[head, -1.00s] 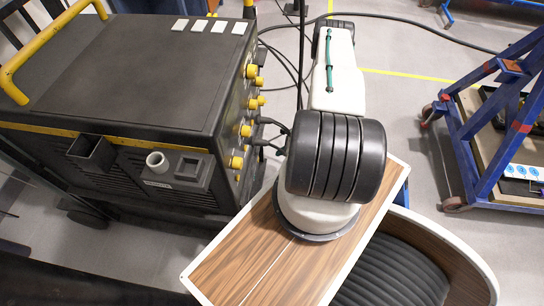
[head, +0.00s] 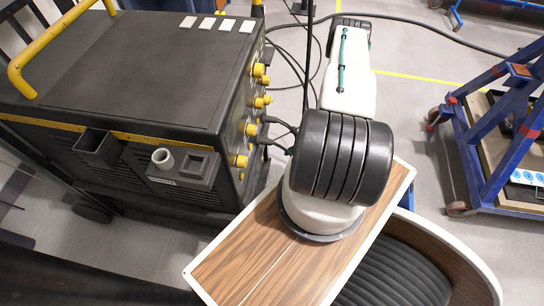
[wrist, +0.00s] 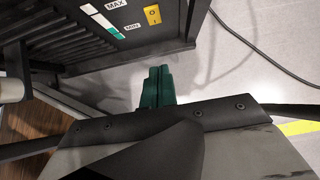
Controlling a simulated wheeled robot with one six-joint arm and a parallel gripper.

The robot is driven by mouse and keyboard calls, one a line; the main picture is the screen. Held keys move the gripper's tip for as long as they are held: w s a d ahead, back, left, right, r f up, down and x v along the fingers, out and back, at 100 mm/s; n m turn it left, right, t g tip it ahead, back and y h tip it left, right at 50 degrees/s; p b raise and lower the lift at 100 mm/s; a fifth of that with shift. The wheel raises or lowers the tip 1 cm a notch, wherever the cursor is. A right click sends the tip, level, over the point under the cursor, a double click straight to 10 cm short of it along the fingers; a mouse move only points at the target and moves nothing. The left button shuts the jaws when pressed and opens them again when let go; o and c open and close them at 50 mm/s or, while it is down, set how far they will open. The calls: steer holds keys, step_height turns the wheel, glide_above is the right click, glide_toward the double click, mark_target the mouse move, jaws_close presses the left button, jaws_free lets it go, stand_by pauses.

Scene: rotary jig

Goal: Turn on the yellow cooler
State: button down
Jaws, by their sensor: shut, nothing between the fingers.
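The likely yellow cooler is a large black machine (head: 130,65) with yellow handles, a yellow stripe and yellow knobs, at the left in the head view. Its yellow knobs (head: 241,160) and cable sockets line the right-hand face. In the wrist view a dark ribbed panel (wrist: 85,40) carries a level gauge marked MAX and MIN (wrist: 100,20). My gripper (wrist: 158,72) has green fingers, shut and empty, below and apart from the panel. The head view hides my gripper behind my arm.
Black cables (head: 285,130) run from the machine's knobbed face across the floor. A blue wheeled frame (head: 490,130) stands at the right. Grey floor with a yellow line (head: 420,78) is open between them.

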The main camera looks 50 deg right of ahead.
steer(key=w+a+r+x, duration=0.1)
steer(key=x, duration=1.2)
steer(key=shift+w+r, duration=0.4)
steer(key=shift+w+a+f, duration=0.1)
steer(key=shift+w+a, duration=0.05)
steer(key=shift+r, duration=0.85)
